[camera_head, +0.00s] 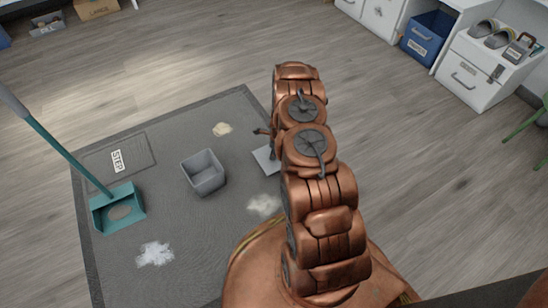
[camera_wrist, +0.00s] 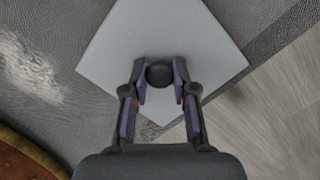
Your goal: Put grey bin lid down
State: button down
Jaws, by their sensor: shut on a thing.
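The grey lid (camera_wrist: 165,30) is a flat square plate with a dark round knob (camera_wrist: 159,74) at its middle. In the wrist view my gripper (camera_wrist: 160,78) has its two fingers on either side of the knob, shut on it. In the head view the lid (camera_head: 266,159) shows in part just left of my arm, near the right side of the dark mat; the arm hides the rest. I cannot tell whether the lid touches the mat. The grey bin (camera_head: 204,176) stands upright and open on the mat, left of the lid.
The dark mat (camera_head: 180,235) holds a teal dustpan (camera_head: 118,210) with a long handle, a tan pile (camera_head: 222,129) and white powder patches (camera_head: 155,254). A white cabinet (camera_head: 475,75) and blue bin (camera_head: 427,36) stand at the upper right. Wood floor around the mat is mostly clear.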

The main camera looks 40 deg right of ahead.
notch_tip(320, 180, down, 4)
jog(key=shift+w+d+r+b, duration=0.1)
jog(key=shift+r+b, duration=0.1)
jog(key=shift+b, duration=0.8)
jog(key=shift+r, duration=0.1)
jog(key=c, duration=0.9)
grip_release()
